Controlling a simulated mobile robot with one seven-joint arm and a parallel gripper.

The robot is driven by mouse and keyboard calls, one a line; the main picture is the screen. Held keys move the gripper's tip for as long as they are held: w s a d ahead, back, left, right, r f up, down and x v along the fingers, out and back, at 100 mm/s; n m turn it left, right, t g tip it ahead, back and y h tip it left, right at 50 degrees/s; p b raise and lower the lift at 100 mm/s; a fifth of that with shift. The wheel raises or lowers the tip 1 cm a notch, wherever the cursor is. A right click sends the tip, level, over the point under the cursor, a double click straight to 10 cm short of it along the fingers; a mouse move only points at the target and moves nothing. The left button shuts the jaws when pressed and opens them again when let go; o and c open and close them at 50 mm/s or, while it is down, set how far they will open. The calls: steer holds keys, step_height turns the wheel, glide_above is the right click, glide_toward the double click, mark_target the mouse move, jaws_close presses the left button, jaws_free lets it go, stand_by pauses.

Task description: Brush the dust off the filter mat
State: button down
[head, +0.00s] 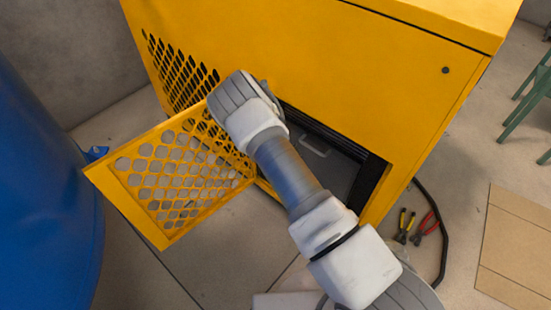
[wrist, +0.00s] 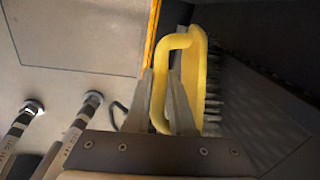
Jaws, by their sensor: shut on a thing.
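In the wrist view my gripper (wrist: 161,80) is shut on the yellow handle of a brush (wrist: 198,70). The brush's dark bristles point right, toward a dark, finely textured panel (wrist: 268,115) that looks like the filter mat. I cannot tell whether the bristles touch it, or see dust clearly. In the head view my arm reaches to the yellow cabinet (head: 330,60), and my forearm and wrist hide the gripper and brush. Part of the dark opening shows beside the arm, with a grey handle (head: 314,147) inside.
The cabinet's perforated yellow door (head: 128,203) hangs open to the left, close to my wrist. A blue tank (head: 45,180) stands at the far left. Yellow-handled pliers (head: 404,224), red-handled pliers (head: 425,226), a black hose (head: 443,235) and a cardboard sheet (head: 515,245) lie at the right.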

steer(key=shift+s+a+p, duration=0.65)
steer(key=shift+s+a, duration=1.45)
steer(key=shift+s+a+p, duration=0.4)
steer(key=shift+s+a, duration=0.65)
